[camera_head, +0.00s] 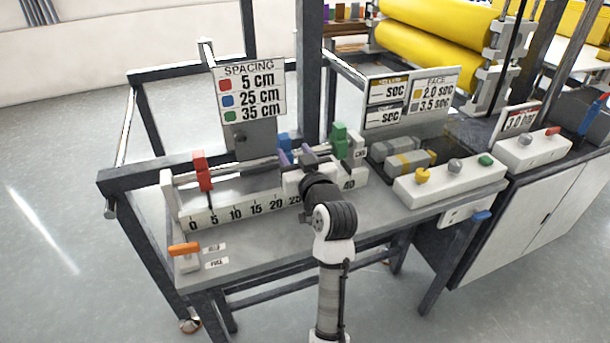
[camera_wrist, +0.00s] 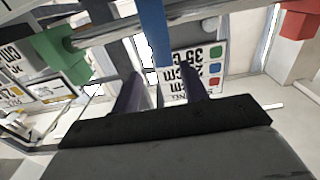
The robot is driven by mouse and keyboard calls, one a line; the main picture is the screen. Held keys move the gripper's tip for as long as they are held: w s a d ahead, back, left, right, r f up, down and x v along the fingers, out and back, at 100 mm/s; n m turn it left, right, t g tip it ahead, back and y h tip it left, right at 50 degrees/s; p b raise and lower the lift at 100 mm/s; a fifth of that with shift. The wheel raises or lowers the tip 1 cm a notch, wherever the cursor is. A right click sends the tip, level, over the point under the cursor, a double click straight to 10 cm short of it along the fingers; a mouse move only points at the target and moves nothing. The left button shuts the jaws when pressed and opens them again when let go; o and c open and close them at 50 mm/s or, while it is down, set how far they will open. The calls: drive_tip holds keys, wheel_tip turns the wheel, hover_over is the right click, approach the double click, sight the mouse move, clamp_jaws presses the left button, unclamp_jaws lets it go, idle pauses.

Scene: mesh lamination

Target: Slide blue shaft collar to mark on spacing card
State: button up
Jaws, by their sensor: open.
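The blue shaft collar (camera_head: 284,143) sits on the rail above the scale, partly hidden behind my gripper; its exact reading is covered. My gripper (camera_head: 297,156) is open, with purple fingers, in front of the collar. In the wrist view, the blue collar (camera_wrist: 154,32) lines up with the gap between my fingertips (camera_wrist: 160,75), with no clear contact. The spacing card (camera_head: 250,90) reads red 5 cm, blue 25 cm, green 35 cm. The scale (camera_head: 235,212) runs from 0 to 40; the 25 mark is partly covered by my arm.
The red collar (camera_head: 202,172) is left on the rail, its pointer near 5. An orange lever (camera_head: 184,249) stands at the table's front left. A button box (camera_head: 450,180) and grey blocks (camera_head: 405,157) are to the right.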

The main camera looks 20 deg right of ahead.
drive_tip(key=s+b, duration=0.1)
drive_tip(key=s, duration=0.5)
drive_tip(key=shift+s, duration=0.35)
